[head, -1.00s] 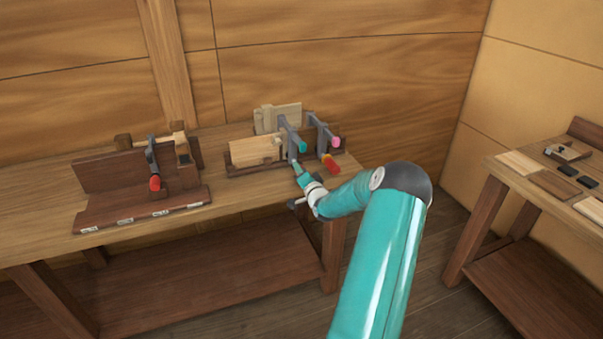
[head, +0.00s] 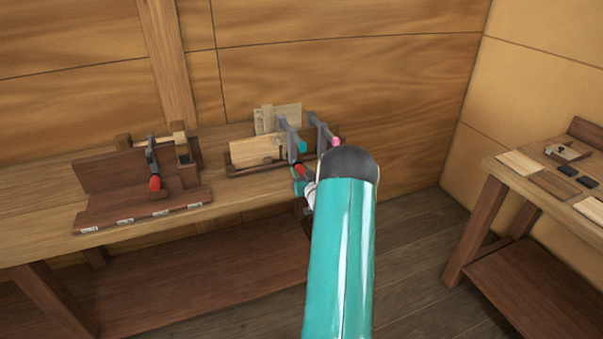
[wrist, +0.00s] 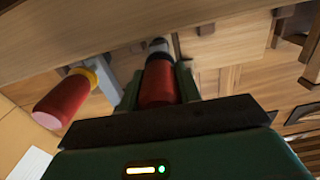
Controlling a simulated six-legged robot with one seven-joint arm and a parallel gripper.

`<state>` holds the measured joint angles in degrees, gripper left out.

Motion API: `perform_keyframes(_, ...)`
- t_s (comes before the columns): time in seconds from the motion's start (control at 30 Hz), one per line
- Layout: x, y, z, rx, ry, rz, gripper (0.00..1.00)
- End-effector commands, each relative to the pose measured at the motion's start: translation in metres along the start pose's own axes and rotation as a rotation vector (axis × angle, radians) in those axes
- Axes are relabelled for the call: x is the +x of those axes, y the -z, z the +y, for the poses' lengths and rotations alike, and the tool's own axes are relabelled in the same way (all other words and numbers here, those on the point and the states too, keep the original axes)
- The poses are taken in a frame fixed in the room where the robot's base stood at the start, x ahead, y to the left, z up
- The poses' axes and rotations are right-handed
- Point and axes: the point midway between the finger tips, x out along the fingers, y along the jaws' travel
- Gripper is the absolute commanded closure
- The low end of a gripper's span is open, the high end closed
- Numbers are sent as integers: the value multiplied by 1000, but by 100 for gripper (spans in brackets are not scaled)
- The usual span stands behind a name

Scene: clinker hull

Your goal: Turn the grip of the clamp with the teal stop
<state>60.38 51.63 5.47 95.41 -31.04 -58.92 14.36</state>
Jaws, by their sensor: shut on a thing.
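The clamp with the teal stop (head: 302,146) stands on the bench at the right end of the near bench, its grey bar reaching forward. Its red grip (head: 301,169) hangs below the bar. My gripper (head: 299,182) is shut on this grip. In the wrist view, the red grip (wrist: 159,82) sits between the green fingers of my gripper (wrist: 157,92), with a grey shaft beyond it. Beside it to the right is a similar clamp with a pink stop (head: 336,142). Its red grip (wrist: 62,98), with a yellow collar, shows left of my gripper in the wrist view, apart from it.
Pale boards (head: 255,150) are held at these clamps. Another clamp with a red end (head: 155,183) stands on a dark wooden fixture (head: 110,207) to the left. A second bench (head: 493,165) stands at the right. Floor is open between the benches.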

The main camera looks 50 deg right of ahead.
Motion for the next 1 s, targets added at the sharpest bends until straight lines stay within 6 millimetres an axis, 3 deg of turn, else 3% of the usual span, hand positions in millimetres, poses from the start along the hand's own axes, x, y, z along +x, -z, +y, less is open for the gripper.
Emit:
perform_keyframes(0.5, 2, 2, -2, -398, 3, 3, 89)
perform_keyframes(1.0, 2, 2, -1, -494, 1, 5, 89)
